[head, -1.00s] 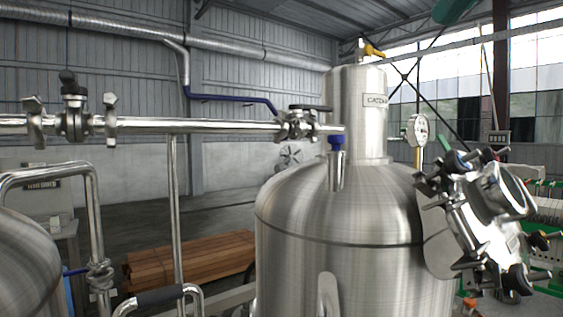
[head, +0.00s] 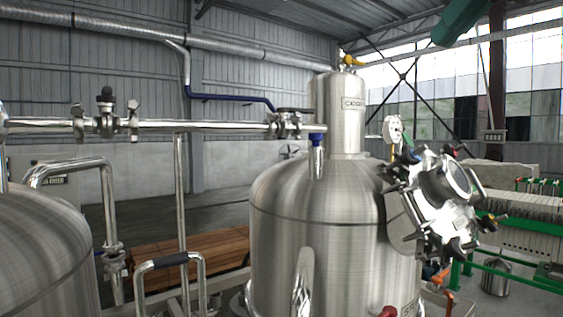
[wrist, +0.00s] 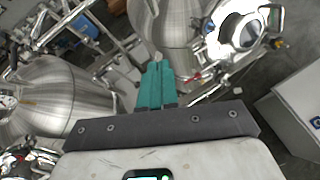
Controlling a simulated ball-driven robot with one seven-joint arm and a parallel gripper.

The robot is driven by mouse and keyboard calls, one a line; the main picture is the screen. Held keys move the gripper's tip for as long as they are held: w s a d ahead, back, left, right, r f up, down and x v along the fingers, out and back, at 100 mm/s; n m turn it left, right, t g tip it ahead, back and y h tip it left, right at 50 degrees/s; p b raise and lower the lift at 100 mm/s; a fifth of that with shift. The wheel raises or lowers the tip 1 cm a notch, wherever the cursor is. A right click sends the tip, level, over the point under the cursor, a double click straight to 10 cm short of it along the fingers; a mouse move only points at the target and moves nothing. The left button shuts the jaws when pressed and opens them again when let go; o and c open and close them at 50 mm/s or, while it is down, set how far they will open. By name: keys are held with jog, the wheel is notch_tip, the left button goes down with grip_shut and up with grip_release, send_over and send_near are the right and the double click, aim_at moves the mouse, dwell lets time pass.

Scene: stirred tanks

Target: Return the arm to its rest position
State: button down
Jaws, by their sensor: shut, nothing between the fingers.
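In the wrist view, my gripper (wrist: 156,82) shows as two teal fingers side by side, shut with nothing between them. It hangs in the air above the floor between steel tanks. A tank (wrist: 165,22) lies just beyond the fingertips in the picture, and another tank (wrist: 60,95) is to the left. I see no contact with either. The rest of the arm is not clearly seen in the head view.
In the head view, a large steel tank (head: 315,210) with a clamped manway (head: 440,205) stands ahead. A horizontal pipe (head: 200,126) with valves crosses to it. Another tank (head: 40,255) is close at left. A green shape (head: 462,22) is at top right; unclear what.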

jog(key=w+d+f+m+g+y, duration=0.1)
jog(key=w+f+m, duration=0.35)
jog(key=f, duration=0.75)
jog(key=w+d+f+m+y, duration=0.15)
jog(key=w+f+m, duration=0.35)
jog(key=f, duration=0.8)
jog(key=s+f+m+g+b, duration=0.3)
jog(key=f+m, duration=0.9)
jog(key=f, duration=1.6)
jog(key=s+a+f+m+g+h, duration=0.15)
jog(key=s+f+m, duration=0.35)
jog(key=s+f, duration=0.55)
jog(key=s+d+f+m+g+h, duration=0.15)
jog(key=s+f+m, duration=0.5)
jog(key=f, duration=0.65)
jog(key=s+d+f+m+g+h, duration=0.1)
jog(key=s+f, duration=0.3)
jog(key=s, duration=0.7)
jog(key=s+d+f+m+g+h, duration=0.1)
jog(key=s+f+m, duration=0.3)
jog(key=s, duration=0.7)
jog(key=shift+d+f+m+g+h, duration=0.3)
jog(key=shift+d+g+h, duration=0.1)
jog(key=shift+d+h, duration=0.1)
